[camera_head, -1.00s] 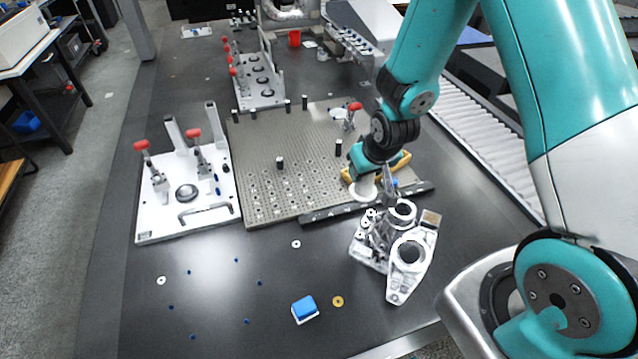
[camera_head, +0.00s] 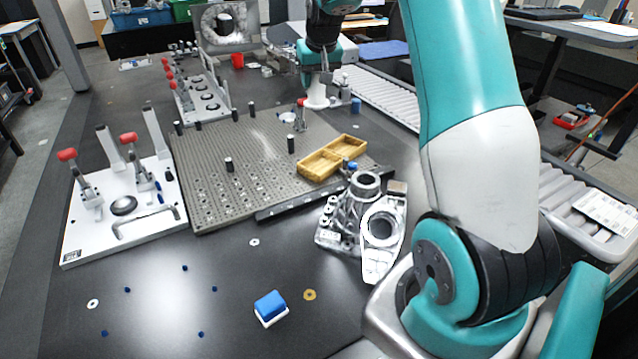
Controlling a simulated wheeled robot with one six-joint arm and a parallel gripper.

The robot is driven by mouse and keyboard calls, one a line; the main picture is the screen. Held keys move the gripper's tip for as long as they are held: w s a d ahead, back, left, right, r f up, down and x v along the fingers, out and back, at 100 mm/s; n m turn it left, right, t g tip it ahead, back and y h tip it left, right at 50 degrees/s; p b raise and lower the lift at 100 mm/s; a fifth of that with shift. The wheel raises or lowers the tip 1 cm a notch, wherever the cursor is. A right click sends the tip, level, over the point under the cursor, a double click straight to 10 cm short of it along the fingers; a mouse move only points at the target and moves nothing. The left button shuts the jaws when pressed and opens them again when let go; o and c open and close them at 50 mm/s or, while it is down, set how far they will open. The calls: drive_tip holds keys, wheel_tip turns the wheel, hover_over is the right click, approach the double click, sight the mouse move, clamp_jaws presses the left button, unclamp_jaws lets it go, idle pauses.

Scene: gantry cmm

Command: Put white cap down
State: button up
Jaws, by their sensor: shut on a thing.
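My gripper (camera_head: 323,76) is at the far side of the table, behind the perforated metal plate (camera_head: 225,180). It points down and is shut on the white cap (camera_head: 317,98), which shows as a pale flared piece just below the fingers. The fingers are small and partly hidden by the wrist. I cannot tell whether the cap touches the table.
A yellow tray (camera_head: 330,157) lies on the plate's right edge, beside a grey metal casting (camera_head: 380,226). A red-handled clamp (camera_head: 300,112) and a small blue part (camera_head: 356,104) are near my gripper. A roller conveyor (camera_head: 385,98) runs on the right.

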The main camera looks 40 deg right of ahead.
drive_tip(key=shift+s+d+f, duration=0.1)
drive_tip(key=shift+d, duration=0.35)
wheel_tip(320, 180, down, 19)
drive_tip(key=o, duration=0.9)
drive_tip(key=shift+f, duration=0.1)
